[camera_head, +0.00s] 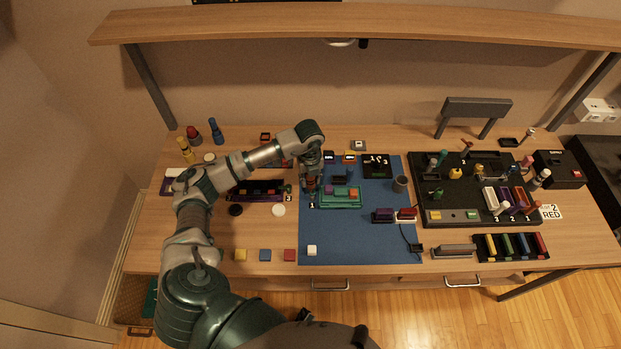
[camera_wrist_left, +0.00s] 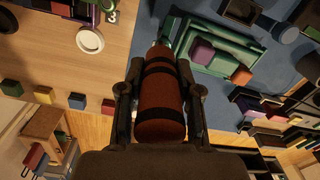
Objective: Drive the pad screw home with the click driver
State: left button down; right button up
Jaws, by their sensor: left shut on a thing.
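My left gripper (camera_head: 311,188) is shut on an orange-red driver with black bands, which shows in the left wrist view (camera_wrist_left: 161,105) lying between the two fingers. The driver's far end points at the left end of a green fixture (camera_head: 328,206), also in the left wrist view (camera_wrist_left: 186,42). The fixture sits on the blue mat (camera_head: 345,240) and carries small purple and red-orange blocks. My gripper is over the fixture's left end in the head view. I cannot make out the pad screw or whether the driver tip touches it. My right gripper is not in view.
A black tool board (camera_head: 460,180) with several coloured tools stands to the right. A tray of coloured bars (camera_head: 511,247) is at front right. Small coloured blocks (camera_head: 265,255) line the front edge. A shelf (camera_head: 380,28) overhangs the back. The mat's front is mostly clear.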

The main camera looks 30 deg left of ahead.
pick_arm(q)
jog(key=shift+s+f, duration=0.1)
jog(key=shift+f, duration=0.15)
jog(key=shift+w+a+r+p, duration=0.1)
jog(key=shift+w+r+p, duration=0.1)
jog(key=shift+r+p, duration=0.45)
notch_tip(320, 180, up, 4)
jog(key=shift+a+f+p, duration=0.1)
jog(key=shift+f+p, duration=0.15)
jog(key=shift+p, duration=0.8)
jog(key=shift+r+p, duration=0.5)
jog(key=shift+r, duration=0.3)
